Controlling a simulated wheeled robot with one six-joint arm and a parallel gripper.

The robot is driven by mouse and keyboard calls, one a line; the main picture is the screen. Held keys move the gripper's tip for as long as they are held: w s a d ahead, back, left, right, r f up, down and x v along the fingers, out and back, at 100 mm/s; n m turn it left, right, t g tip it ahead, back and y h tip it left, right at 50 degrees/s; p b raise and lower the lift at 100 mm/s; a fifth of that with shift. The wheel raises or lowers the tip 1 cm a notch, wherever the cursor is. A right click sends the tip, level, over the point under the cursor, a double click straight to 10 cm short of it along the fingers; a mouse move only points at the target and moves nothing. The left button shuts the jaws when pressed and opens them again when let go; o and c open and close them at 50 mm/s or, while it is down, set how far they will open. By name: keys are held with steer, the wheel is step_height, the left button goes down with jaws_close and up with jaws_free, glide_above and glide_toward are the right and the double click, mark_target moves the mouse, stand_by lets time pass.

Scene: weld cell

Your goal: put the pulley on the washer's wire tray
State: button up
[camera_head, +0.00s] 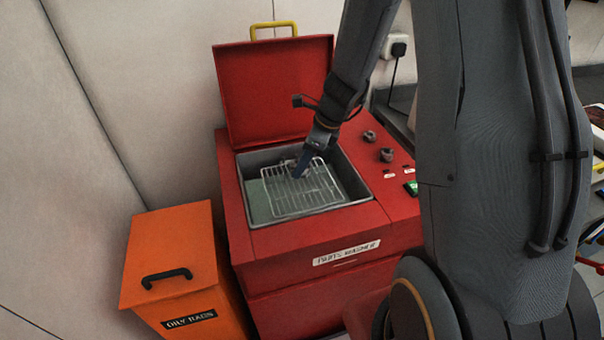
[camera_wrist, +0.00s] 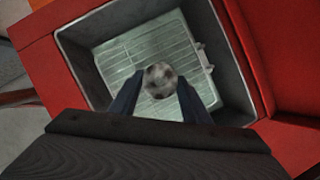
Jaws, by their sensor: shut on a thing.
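The red parts washer (camera_head: 320,240) stands with its lid (camera_head: 274,92) open. Its wire tray (camera_head: 285,203) lies inside the grey basin, and it also shows in the wrist view (camera_wrist: 125,65). My gripper (camera_head: 300,172) reaches down into the basin, over the far part of the tray. In the wrist view my gripper (camera_wrist: 160,92) is shut on the pulley (camera_wrist: 160,80), a mottled grey round piece between the two fingers. The pulley appears over the tray. I cannot tell whether it touches the wires. In the head view the pulley is mostly hidden by the fingers.
The basin's walls (camera_head: 340,209) surround the tray closely. Dark knobs (camera_head: 386,155) and a green switch (camera_head: 411,188) sit on the washer's right side. An orange oily rags bin (camera_head: 166,260) stands to the left. The raised lid stands behind the basin.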

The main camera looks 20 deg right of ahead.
mark_target(303, 175)
steer(key=shift+f, duration=2.25)
steer(key=shift+f, duration=0.1)
steer(key=o, duration=1.5)
steer(key=shift+c, duration=0.2)
steer(key=shift+r, duration=0.2)
steer(key=v, duration=1.1)
steer(key=s+a+r+n+h, duration=0.1)
steer(key=s+a+n, duration=0.1)
steer(key=s+n, duration=0.5)
steer(key=s+a+r+n+h, duration=0.2)
steer(key=s+n, duration=0.6)
steer(key=n, duration=0.9)
steer(key=shift+r+n+h, duration=0.25)
steer(key=shift+n+h, duration=0.05)
steer(key=shift+n, duration=0.1)
